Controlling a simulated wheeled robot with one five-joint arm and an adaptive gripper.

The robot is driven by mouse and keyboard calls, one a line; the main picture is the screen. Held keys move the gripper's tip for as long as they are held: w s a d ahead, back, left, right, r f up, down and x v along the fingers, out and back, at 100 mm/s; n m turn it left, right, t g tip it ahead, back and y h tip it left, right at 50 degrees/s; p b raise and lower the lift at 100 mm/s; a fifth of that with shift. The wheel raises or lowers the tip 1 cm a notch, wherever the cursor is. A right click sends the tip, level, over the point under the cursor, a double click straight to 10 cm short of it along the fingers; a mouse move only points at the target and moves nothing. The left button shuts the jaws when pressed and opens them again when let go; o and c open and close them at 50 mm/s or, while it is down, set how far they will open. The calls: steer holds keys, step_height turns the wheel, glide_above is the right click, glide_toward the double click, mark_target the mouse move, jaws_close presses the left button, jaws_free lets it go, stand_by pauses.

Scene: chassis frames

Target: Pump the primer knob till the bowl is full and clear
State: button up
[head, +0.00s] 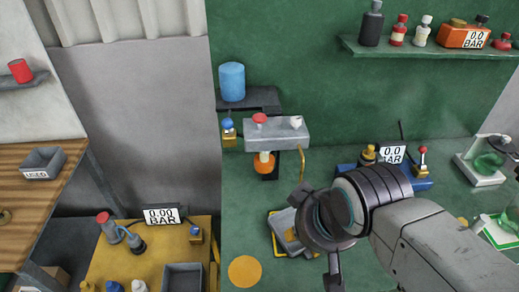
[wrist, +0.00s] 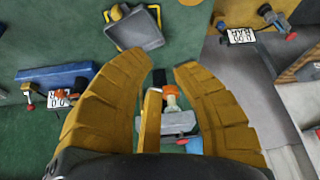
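A grey housing (head: 277,134) on the green wall bears a red knob (head: 259,118) and a white knob (head: 295,121); I cannot tell which is the primer knob. An orange-filled bowl (head: 264,163) hangs under it, and a yellow bar (head: 301,160) hangs at its right. My gripper (wrist: 163,62) has its two yellow fingers spread and empty in the wrist view. The housing (wrist: 181,122), bowl (wrist: 172,103) and yellow bar (wrist: 151,116) show beyond the fingers, upside down. The bowl's fill and clearness are too small to judge.
A blue canister (head: 232,82) stands on a small shelf at the left. A blue unit (head: 414,181) with a gauge is at the right. A grey tray (head: 287,232) lies below the housing. A yellow bench (head: 118,262) with a 0.00 BAR display stands lower left.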

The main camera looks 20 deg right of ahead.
jaws_close()
steer(key=shift+c, duration=1.9)
jaws_free()
